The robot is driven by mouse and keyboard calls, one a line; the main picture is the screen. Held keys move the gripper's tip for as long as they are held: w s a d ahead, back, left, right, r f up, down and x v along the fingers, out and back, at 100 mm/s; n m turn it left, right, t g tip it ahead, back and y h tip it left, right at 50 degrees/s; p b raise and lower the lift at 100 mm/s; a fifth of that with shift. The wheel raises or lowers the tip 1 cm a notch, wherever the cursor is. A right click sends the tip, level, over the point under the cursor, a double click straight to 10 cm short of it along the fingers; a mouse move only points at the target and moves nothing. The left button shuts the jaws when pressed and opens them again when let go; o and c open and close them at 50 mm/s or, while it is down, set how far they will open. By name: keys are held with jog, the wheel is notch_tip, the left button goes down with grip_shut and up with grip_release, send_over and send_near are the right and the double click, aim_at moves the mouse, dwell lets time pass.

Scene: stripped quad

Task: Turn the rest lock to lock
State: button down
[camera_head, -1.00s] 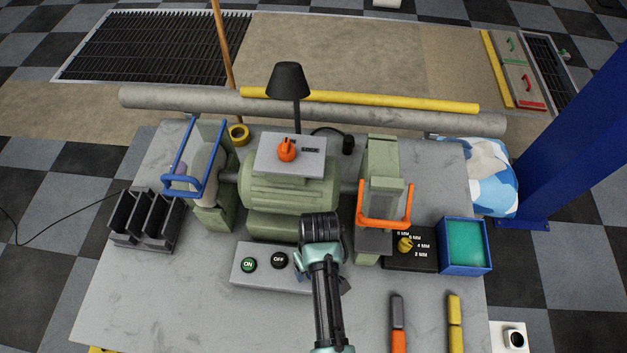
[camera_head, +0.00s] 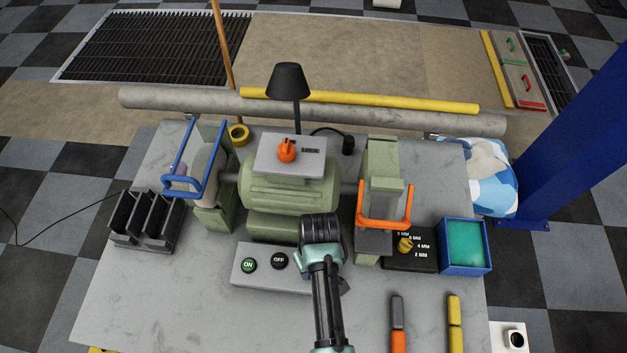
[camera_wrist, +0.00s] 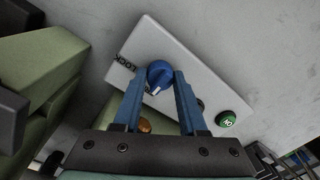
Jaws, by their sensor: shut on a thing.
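The rest lock is a round blue knob (camera_wrist: 158,72) with a white pointer mark, on the light grey control panel (camera_wrist: 183,60). A LOCK label (camera_wrist: 125,62) is printed beside it, toward the upper left in the wrist view. The pointer mark faces downward there, not at the label. My gripper (camera_wrist: 162,76) is shut on the knob, one blue finger on each side. In the head view my wrist (camera_head: 320,240) covers the knob; the panel (camera_head: 245,275) shows to its left.
The green ON button (camera_head: 249,265) and dark OFF button (camera_head: 279,261) sit close left of my gripper. The green grinder body (camera_head: 288,185) stands behind, with an orange guard (camera_head: 385,222) to the right. A blue tray (camera_head: 465,272) stands farther right. The front left tabletop is clear.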

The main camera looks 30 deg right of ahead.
jog(key=shift+r+m, duration=0.1)
jog(key=shift+m, duration=0.3)
jog(key=shift+m+p, duration=0.75)
jog(key=shift+m, duration=0.25)
jog(key=m+p, duration=0.1)
jog(key=m, duration=0.2)
jog(key=shift+m+p, duration=0.3)
jog(key=shift+p, duration=0.05)
jog(key=m+p, duration=0.1)
jog(key=m, duration=0.4)
jog(key=shift+t+p, duration=0.3)
jog(key=shift+p, duration=0.05)
jog(key=shift+m, duration=0.3)
jog(key=shift+c, duration=2.3)
grip_release()
notch_tip(320, 180, up, 13)
jog(key=shift+s+d, duration=0.15)
jog(key=shift+s, duration=0.1)
